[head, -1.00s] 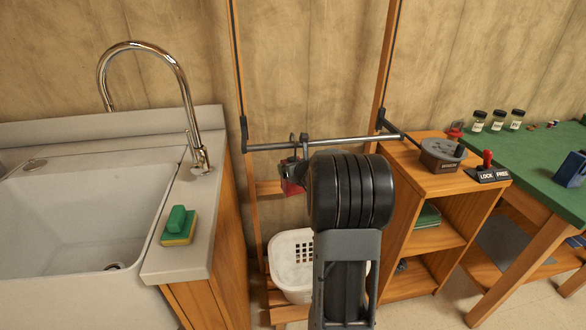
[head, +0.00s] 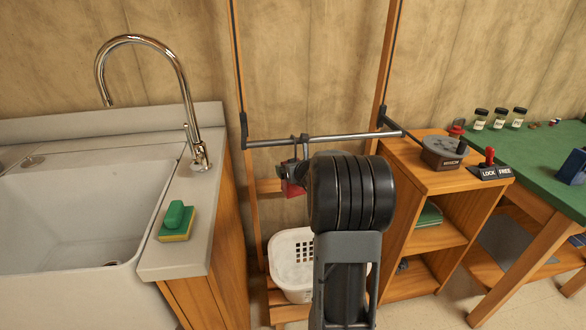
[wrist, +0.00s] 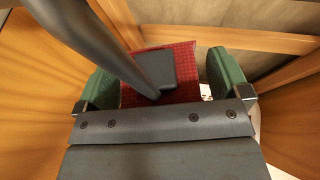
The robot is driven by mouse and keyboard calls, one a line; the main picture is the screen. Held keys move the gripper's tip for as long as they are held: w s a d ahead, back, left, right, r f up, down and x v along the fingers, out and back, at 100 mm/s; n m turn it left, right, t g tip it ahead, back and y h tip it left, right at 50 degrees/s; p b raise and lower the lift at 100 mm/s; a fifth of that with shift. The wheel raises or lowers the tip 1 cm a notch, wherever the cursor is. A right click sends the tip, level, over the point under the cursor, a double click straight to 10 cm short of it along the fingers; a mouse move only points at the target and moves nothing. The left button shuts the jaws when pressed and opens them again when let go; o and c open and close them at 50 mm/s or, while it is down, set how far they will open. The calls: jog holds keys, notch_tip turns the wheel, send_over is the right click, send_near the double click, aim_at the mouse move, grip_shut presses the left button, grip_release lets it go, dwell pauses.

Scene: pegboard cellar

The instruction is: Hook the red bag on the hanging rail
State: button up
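The red bag (head: 293,188) is just below the hanging rail (head: 345,137), left of my dark arm, which hides part of it. A dark hook shape (head: 304,142) reaches up to the rail above the bag and appears to go over it. In the wrist view the bag's red textured face (wrist: 186,80) lies beyond my gripper (wrist: 163,84), with a dark grey block in front of it. The two green fingers stand wide apart, with a gap on each side of the block. The rail (wrist: 85,35) crosses close at upper left.
A white basket (head: 290,262) stands under the rail. The sink counter (head: 180,250) with a green-and-yellow sponge (head: 175,221) is at left. A wooden shelf unit (head: 440,185) is close at right, beside the green-topped table (head: 545,165).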

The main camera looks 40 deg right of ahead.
jog(key=shift+o, duration=0.3)
jog(key=p+v, duration=0.2)
jog(key=v, duration=1.1)
jog(key=shift+s+r+p, duration=0.25)
jog(key=shift+s+p, duration=0.05)
jog(key=s+a+n+g+y+p, duration=0.35)
jog(key=a+n, duration=0.45)
jog(key=n, duration=0.4)
jog(key=s+a+n+g+y+p, duration=0.2)
jog(key=s+a+n+g+p, duration=0.15)
jog(key=a+n, duration=0.55)
jog(key=s+a+r+n+g+h+p, duration=0.1)
jog(key=s+a+r+n+p, duration=0.2)
jog(key=r+n, duration=0.4)
jog(key=s+a+r+n+g+h+p, duration=0.1)
jog(key=s+a+r+n+h+p, duration=0.1)
jog(key=a+r+n+p, duration=0.3)
notch_tip(320, 180, up, 3)
jog(key=n+p, duration=0.3)
jog(key=n, duration=0.2)
jog(key=shift+s+g, duration=0.35)
jog(key=shift+g, duration=0.05)
jog(key=shift+d, duration=0.1)
jog(key=shift+c, duration=0.5)
